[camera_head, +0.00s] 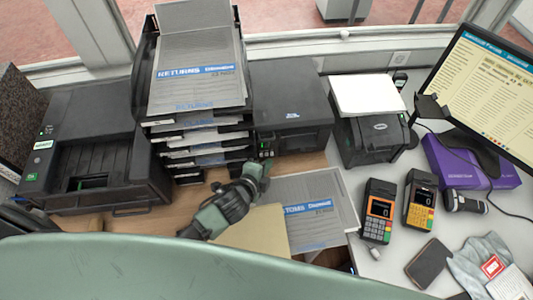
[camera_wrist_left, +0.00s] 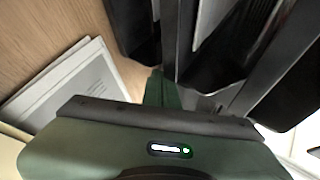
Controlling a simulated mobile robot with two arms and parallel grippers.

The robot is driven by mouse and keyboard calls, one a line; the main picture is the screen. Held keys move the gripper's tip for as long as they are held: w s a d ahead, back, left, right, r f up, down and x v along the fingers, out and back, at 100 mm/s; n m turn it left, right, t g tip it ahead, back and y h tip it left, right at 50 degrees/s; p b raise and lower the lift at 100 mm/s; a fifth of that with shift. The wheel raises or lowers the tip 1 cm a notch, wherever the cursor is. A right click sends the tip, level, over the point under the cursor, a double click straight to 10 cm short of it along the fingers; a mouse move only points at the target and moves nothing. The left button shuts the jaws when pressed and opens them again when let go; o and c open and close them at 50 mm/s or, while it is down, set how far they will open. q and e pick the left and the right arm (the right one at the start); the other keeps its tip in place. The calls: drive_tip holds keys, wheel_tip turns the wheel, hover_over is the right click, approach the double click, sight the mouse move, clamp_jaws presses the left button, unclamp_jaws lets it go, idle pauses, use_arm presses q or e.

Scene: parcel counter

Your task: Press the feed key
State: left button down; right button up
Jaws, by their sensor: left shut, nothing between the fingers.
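A black printer (camera_head: 288,100) stands behind the gripper, with small lit green marks and buttons at the lower left of its front. No key can be read as the feed key; it is too small or hidden. My left gripper (camera_head: 262,168) is shut and empty, its tips close in front of that lower left corner. I cannot tell whether they touch it. In the left wrist view the shut fingers (camera_wrist_left: 163,90) point toward dark upright parts. My right gripper is not in view.
A stack of paper trays (camera_head: 195,140) stands left of the printer, with a larger black machine (camera_head: 90,150) beyond. A small label printer (camera_head: 370,140) stands to the right. A customs paper (camera_head: 318,205) and a tan envelope (camera_head: 255,235) lie near the gripper. Two card terminals (camera_head: 379,210) (camera_head: 420,200) lie further right.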

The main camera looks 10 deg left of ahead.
use_arm(q)
drive_tip(key=shift+w, duration=0.1)
idle(0.3)
drive_tip(key=shift+w+a+r, duration=0.1)
drive_tip(key=shift+w+a, duration=0.05)
drive_tip(key=shift+w, duration=0.15)
drive_tip(key=shift+w+a+r+p, duration=0.3)
drive_tip(key=shift+w+a+p, duration=0.05)
drive_tip(key=shift+w+p, duration=0.05)
idle(1.1)
drive_tip(key=shift+s+d+f, duration=0.1)
drive_tip(key=shift+s+f, duration=0.05)
drive_tip(key=shift+s, duration=0.1)
drive_tip(key=shift+s+d+f+p, duration=0.15)
drive_tip(key=shift+s+d+p, duration=0.1)
drive_tip(key=shift+s, duration=0.2)
drive_tip(key=shift+s+d+f+p, duration=0.15)
drive_tip(key=shift+s+d, duration=0.1)
drive_tip(key=shift+s, duration=0.2)
drive_tip(key=s, duration=0.1)
drive_tip(key=s+d, duration=0.1)
drive_tip(key=s, duration=0.1)
drive_tip(key=shift+s+d, duration=0.3)
drive_tip(key=shift+s, duration=0.05)
